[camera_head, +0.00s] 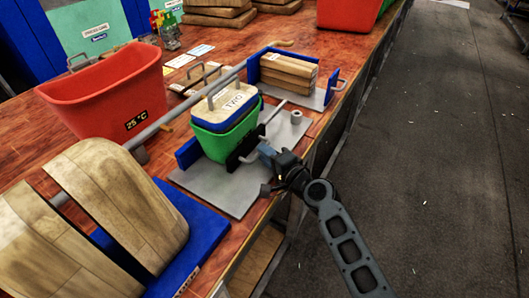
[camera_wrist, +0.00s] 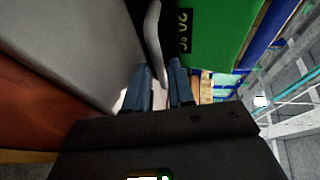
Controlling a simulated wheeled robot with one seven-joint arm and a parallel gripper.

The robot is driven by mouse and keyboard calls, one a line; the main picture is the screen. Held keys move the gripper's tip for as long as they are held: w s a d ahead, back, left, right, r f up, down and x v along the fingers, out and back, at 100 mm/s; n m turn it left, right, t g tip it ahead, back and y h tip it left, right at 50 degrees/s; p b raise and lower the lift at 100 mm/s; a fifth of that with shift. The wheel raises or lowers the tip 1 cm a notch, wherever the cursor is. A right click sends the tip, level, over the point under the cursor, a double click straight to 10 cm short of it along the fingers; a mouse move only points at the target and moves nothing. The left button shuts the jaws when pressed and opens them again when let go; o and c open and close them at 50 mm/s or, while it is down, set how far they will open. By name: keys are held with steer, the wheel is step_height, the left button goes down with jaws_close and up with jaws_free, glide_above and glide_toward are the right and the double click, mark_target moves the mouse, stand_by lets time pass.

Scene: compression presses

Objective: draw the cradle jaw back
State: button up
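The cradle's black jaw (camera_head: 244,149) stands against the near-right side of a green bin (camera_head: 222,138) with a wooden, handled lid marked TWO (camera_head: 235,98). A blue fixed jaw (camera_head: 187,153) stands on the bin's other side. Both jaws are on a grey base plate (camera_head: 215,187). A grey bent handle (camera_head: 251,158) sticks out from the black jaw. My gripper (camera_head: 266,154) is at the handle's outer end. In the wrist view, the handle (camera_wrist: 153,40) runs down between the blue fingers of my gripper (camera_wrist: 160,76), which are close together around it. The green bin (camera_wrist: 218,35) is at upper right.
A red bin (camera_head: 103,93) stands behind at left. Wooden domed blocks (camera_head: 115,200) sit at front left. Another cradle (camera_head: 318,100) holding wooden boards (camera_head: 287,70) is farther along the table. A grey post (camera_head: 296,117) stands on the plate. Open floor (camera_head: 440,160) lies right of the table.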

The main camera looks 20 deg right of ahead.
steer(key=shift+w+a+f, duration=0.1)
steer(key=shift+w, duration=0.4)
jaws_close()
steer(key=shift+s, duration=0.1)
